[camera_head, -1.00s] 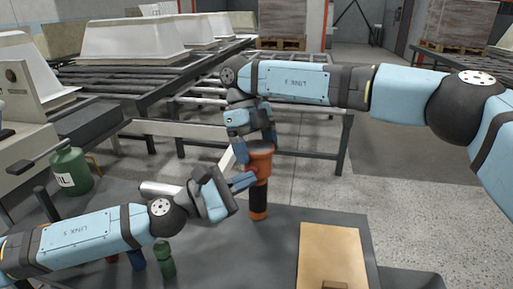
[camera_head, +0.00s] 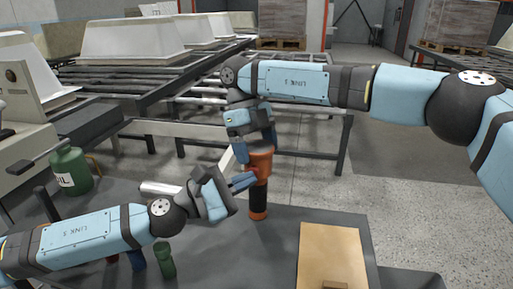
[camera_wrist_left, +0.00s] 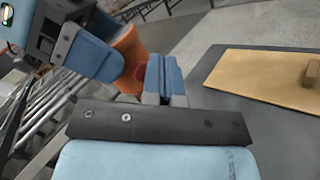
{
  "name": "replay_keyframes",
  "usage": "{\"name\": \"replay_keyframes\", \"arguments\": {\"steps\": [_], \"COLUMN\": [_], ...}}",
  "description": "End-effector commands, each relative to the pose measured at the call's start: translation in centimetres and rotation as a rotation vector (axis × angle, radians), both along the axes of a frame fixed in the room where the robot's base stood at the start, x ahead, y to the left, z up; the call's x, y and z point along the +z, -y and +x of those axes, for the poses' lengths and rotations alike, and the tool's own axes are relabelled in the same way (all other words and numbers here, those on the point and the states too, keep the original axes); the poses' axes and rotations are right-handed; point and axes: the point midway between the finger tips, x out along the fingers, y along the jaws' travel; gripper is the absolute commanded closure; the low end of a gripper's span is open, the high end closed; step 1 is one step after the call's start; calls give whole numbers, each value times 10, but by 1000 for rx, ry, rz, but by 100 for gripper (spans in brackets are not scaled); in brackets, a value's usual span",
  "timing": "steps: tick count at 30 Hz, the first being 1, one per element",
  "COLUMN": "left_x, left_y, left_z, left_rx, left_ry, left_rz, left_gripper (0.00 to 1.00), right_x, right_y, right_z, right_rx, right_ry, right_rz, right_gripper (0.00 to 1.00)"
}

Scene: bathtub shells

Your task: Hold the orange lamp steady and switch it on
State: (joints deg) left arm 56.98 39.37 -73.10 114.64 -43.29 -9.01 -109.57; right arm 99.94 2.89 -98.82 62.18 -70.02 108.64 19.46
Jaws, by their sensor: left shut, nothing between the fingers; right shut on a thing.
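The orange lamp (camera_head: 259,164) with a black handle stands upright on the dark table in the head view. My right gripper (camera_head: 259,147) comes down from above and is shut on the top of the lamp. My left gripper (camera_head: 250,178) is shut and empty, with its blue fingertips at the lamp's side, just below the head. In the left wrist view the shut fingers (camera_wrist_left: 165,80) point at the orange lamp (camera_wrist_left: 127,55), where a red spot shows beside them. I cannot tell whether the fingertips touch the lamp or whether it is lit.
A tan board (camera_head: 332,255) lies on the table (camera_head: 270,270) to the right. A green canister (camera_head: 70,171) stands at the left, and a small green bottle (camera_head: 165,260) sits near my left arm. Roller conveyors with white tub shells (camera_head: 137,40) stand behind.

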Motion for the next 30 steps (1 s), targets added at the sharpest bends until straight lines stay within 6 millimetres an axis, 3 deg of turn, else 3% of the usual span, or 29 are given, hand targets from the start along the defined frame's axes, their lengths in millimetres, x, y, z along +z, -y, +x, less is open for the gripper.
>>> {"name": "replay_keyframes", "arguments": {"steps": [30], "left_x": [0], "left_y": [3], "left_z": [9], "left_rx": [0], "left_ry": [0], "left_rz": [0], "left_gripper": [100], "right_x": [0], "right_y": [0], "right_z": [0], "right_rx": [0], "right_ry": [0], "right_rz": [0], "right_gripper": [53]}}
